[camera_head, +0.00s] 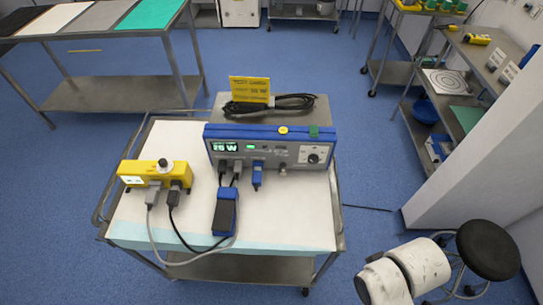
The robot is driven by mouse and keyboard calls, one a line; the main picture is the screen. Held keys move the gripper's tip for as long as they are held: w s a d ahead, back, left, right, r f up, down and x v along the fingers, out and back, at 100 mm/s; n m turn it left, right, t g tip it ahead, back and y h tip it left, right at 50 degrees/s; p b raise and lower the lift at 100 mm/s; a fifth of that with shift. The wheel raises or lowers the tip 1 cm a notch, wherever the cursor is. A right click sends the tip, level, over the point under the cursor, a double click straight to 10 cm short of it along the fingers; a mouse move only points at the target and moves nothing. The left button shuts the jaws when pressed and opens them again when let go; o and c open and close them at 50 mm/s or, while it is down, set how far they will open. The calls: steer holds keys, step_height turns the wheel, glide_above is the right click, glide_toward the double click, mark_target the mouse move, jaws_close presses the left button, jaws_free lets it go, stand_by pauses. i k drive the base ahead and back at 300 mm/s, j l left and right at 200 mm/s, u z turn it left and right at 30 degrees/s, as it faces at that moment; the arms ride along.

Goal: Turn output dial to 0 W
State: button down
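A blue and grey generator unit (268,132) stands on the cart, its front panel facing me. Its green display (224,147) shows a number with W, which looks like 15 W but is too small to read surely. A round dial (314,158) with a dark centre sits at the right of this panel; its pointer is too small to read. White links of my arm show at the lower right, apart from the cart. My gripper is not in view.
The cart (104,212) has a pale cover and raised side rails. Cables and a blue pedal (226,212) lie before the unit. A black stool (487,249) and a white wall (480,165) stand at right. Blue floor is free left of the cart.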

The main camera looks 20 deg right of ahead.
mark_target(313, 158)
steer(key=j+z, duration=0.25)
steer(key=j, duration=1.05)
